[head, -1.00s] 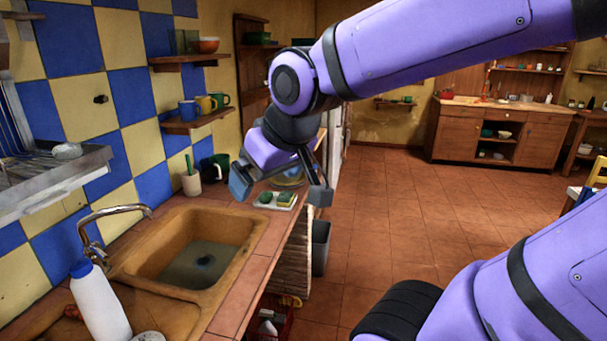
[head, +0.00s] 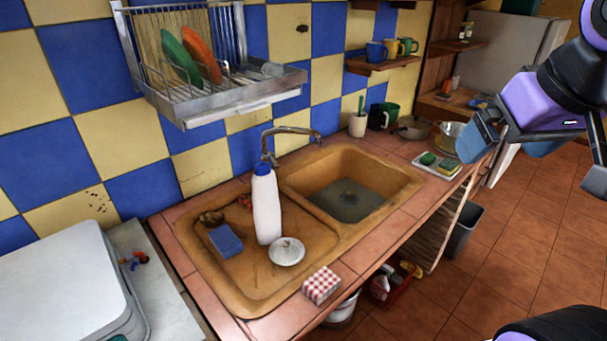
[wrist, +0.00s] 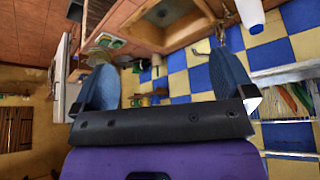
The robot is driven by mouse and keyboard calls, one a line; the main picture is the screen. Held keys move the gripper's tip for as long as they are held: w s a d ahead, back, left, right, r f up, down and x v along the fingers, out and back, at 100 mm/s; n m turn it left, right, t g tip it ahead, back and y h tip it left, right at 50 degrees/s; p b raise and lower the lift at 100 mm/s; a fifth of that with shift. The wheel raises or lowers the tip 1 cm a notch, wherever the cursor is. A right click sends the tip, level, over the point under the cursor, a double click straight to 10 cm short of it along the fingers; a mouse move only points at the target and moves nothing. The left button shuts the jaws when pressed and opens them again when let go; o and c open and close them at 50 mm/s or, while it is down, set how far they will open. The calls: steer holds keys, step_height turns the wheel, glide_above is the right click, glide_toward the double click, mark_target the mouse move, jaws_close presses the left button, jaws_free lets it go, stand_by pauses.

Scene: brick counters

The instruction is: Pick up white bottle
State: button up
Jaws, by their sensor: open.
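The white bottle (head: 266,205) with a blue cap stands upright on the drainboard left of the sink basin in the head view. Its white body also shows at the top edge of the wrist view (wrist: 250,12), partly cut off. My gripper (head: 540,150) is at the right of the head view, well apart from the bottle and out past the counter's front edge. Its two blue-padded fingers are spread in the wrist view (wrist: 165,85), with nothing between them.
A faucet (head: 290,132) rises behind the bottle. A blue sponge (head: 226,241), a white lid (head: 287,251) and a checked box (head: 321,285) lie near it. A dish rack (head: 215,85) hangs above on the wall. The floor (head: 520,255) to the right is open.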

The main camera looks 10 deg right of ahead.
mark_target(274, 213)
steer(key=w+a+f+n+t+y, duration=0.1)
steer(key=w+a+f, duration=0.25)
steer(key=w, duration=0.45)
steer(key=w+a+f+n+t, duration=0.1)
steer(key=w+a+f+t, duration=0.1)
steer(key=w+f, duration=0.45)
steer(key=w+a+f+n+t+y, duration=0.1)
steer(key=w+a+f+n, duration=0.15)
steer(key=w, duration=0.75)
steer(key=w+a+f+n+y, duration=0.1)
steer(key=a+f+y, duration=0.1)
steer(key=a+f, duration=0.4)
steer(key=w+a+f+n+y, duration=0.1)
steer(key=a+f+n+y, duration=0.1)
steer(key=a+f, duration=0.5)
steer(key=w+a+f+n+y, duration=0.1)
steer(key=w+a+f+y, duration=0.1)
steer(key=a+f, duration=0.4)
steer(key=shift+a+f+n+y, duration=0.15)
steer(key=shift+f+y, duration=0.3)
steer(key=shift+f, duration=0.4)
steer(key=shift+a+f+n+y, duration=0.15)
steer(key=shift+f+y, duration=0.3)
steer(key=shift+f, duration=0.35)
steer(key=shift+w+x, duration=0.2)
steer(key=shift+x, duration=2.35)
steer(key=shift+d+r, duration=0.1)
steer(key=shift+r, duration=0.1)
steer(key=c, duration=0.8)
